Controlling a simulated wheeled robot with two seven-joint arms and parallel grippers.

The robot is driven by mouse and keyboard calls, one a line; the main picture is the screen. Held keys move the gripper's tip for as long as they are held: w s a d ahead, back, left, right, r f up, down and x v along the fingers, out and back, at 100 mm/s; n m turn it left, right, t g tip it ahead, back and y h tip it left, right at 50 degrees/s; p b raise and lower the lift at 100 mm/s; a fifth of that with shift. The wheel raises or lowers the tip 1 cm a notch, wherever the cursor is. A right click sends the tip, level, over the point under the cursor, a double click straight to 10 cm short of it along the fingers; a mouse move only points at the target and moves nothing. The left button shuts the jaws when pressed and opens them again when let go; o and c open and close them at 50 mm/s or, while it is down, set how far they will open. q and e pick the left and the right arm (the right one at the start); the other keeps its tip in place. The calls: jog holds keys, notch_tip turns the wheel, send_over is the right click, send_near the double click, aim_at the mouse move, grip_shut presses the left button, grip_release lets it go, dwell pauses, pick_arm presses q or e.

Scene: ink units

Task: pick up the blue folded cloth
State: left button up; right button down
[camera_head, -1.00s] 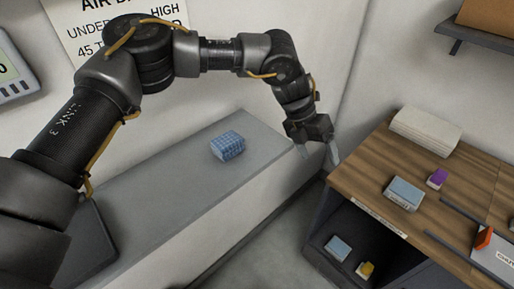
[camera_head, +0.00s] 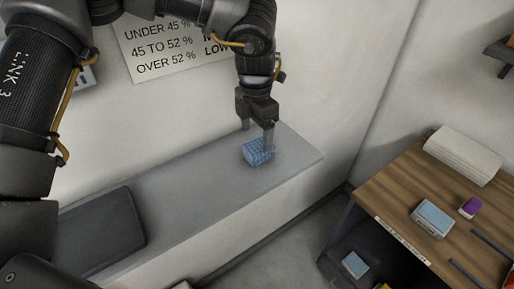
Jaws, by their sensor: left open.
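The blue folded cloth (camera_head: 254,155), with a checked pattern, lies on the grey ledge (camera_head: 200,190) along the wall. My left gripper (camera_head: 257,138) points down at the cloth from above, with its jaws open. One finger overlaps the cloth's right part in the view, and the other shows behind its upper left edge. I cannot tell whether either finger touches the cloth. My right gripper is not in view.
A dark flat pad (camera_head: 105,232) lies on the ledge at left. At right, a wooden-topped desk (camera_head: 395,205) bears a blue box (camera_head: 433,217), a purple block (camera_head: 470,207) and a white stack (camera_head: 463,155). The ledge between pad and cloth is clear.

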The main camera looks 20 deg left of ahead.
aim_at(258, 144)
pick_arm(q)
jog(key=shift+f, duration=0.35)
jog(key=f+p, duration=0.2)
jog(key=f, duration=0.1)
jog(key=f+p, duration=0.1)
jog(key=shift+w+d+f, duration=0.1)
jog(key=shift+d+f, duration=0.1)
jog(key=shift+d, duration=0.05)
jog(key=shift+f, duration=0.45)
jog(key=c, duration=1)
jog(key=shift+c, duration=0.2)
jog(key=shift+r, duration=0.1)
